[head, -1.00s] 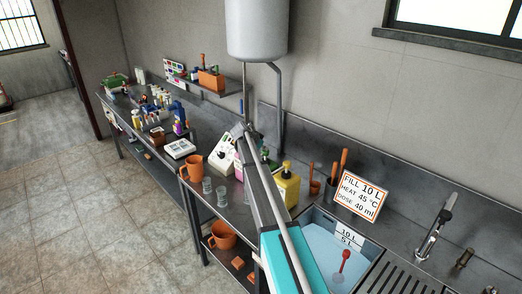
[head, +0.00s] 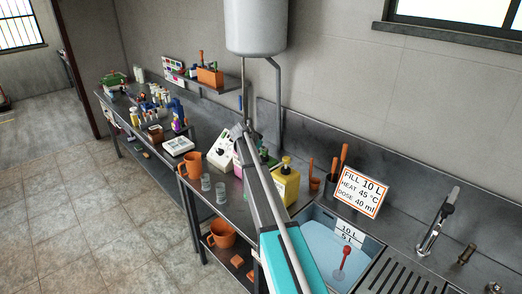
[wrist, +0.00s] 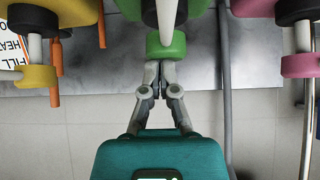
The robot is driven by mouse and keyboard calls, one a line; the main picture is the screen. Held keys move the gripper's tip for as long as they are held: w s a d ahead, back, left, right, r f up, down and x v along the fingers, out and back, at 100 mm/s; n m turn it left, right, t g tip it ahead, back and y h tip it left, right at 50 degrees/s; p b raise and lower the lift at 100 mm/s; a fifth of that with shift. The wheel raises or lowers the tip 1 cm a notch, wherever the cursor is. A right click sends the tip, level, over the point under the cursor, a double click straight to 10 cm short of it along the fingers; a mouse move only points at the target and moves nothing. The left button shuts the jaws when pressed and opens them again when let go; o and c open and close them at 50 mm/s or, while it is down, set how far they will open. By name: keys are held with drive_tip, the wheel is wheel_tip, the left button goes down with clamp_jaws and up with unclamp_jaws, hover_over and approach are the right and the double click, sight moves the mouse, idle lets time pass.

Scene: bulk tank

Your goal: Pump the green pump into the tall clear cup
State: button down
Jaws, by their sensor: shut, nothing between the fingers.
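The green pump bottle (head: 272,162) stands on the counter in the head view, partly hidden behind my arm. In the upside-down wrist view its green pump head (wrist: 165,46) is on a white stem. My gripper (wrist: 160,66) has its fingers together and empty, with the tips at the pump head's top; whether they touch it I cannot tell. In the head view my gripper is hidden by the arm. Two clear cups, one at left (head: 206,182) and one at right (head: 221,192), stand on the counter's front part; which is taller is hard to tell.
A yellow pump bottle (head: 286,187) and a pink one (head: 238,170) flank the green bottle. An orange jug (head: 190,165) stands left of the cups. The sink (head: 325,245) with water and a dosing sign (head: 362,191) are at right.

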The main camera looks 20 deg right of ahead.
wheel_tip(320, 180, up, 4)
drive_tip(key=p, duration=0.4)
drive_tip(key=p+v, duration=0.7)
drive_tip(key=v, duration=0.3)
idle(1.1)
drive_tip(key=s+a+f+n+g+y+b, duration=0.1)
drive_tip(key=s+a+f+n+b, duration=0.3)
drive_tip(key=s, duration=0.8)
drive_tip(key=s+a+f+n+g+y+b, duration=0.1)
drive_tip(key=s+a+f+n+y+b, duration=0.3)
drive_tip(key=s+a+f, duration=0.4)
drive_tip(key=s+a+f+n+g+y+b, duration=0.1)
drive_tip(key=s+a+f+n+y+b, duration=0.2)
drive_tip(key=s, duration=1.5)
drive_tip(key=a+f+n+b, duration=0.1)
drive_tip(key=a+f+n, duration=0.2)
drive_tip(key=a, duration=0.3)
drive_tip(key=shift+s+a+f+b, duration=0.15)
drive_tip(key=shift+s+a+b, duration=0.1)
drive_tip(key=shift+b, duration=0.1)
